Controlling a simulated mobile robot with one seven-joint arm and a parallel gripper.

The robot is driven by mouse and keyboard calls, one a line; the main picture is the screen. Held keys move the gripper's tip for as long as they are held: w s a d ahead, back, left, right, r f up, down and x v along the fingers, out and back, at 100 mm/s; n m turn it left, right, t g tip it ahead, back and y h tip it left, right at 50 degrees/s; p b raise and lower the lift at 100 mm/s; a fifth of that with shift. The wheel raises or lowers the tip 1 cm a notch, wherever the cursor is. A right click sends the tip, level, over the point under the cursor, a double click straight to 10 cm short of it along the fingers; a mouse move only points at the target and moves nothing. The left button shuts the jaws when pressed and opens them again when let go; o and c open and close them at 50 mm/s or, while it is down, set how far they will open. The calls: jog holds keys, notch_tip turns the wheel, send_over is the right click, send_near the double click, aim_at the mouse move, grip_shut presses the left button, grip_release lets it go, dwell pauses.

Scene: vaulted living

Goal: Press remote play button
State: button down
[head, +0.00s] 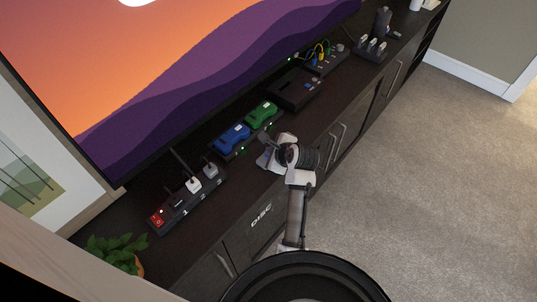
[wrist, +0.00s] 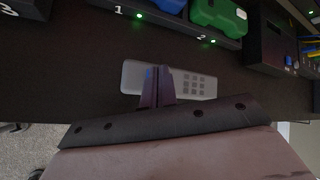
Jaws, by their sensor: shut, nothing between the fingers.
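A light grey remote (wrist: 205,82) lies on the dark cabinet top. A grid of small square buttons shows on its right half in the wrist view. My gripper (wrist: 158,72) is shut and empty. Its fingers appear over the middle of the remote, left of the button grid, and hide part of its face. I cannot tell whether the tips touch the remote. I cannot make out which button is play. In the head view my gripper (head: 266,159) is over the front edge of the cabinet top, and the remote is not clearly visible there.
Behind the remote, a dock with green lights holds a blue controller (head: 233,137) and a green controller (head: 261,114). A power strip (head: 187,197) with a red switch stands to the left. A dark box (head: 294,89) is farther right. A large television (head: 190,60) stands behind.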

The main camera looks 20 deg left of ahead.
jog(key=shift+f, duration=0.35)
dwell(0.6)
jog(key=shift+r+p, duration=0.15)
jog(key=shift+p, duration=0.15)
jog(key=shift+r+p, duration=0.7)
jog(key=shift+p, duration=0.3)
notch_tip(320, 180, up, 2)
jog(key=shift+r+p, duration=0.15)
jog(key=shift+p, duration=0.8)
jog(key=shift+r, duration=1.3)
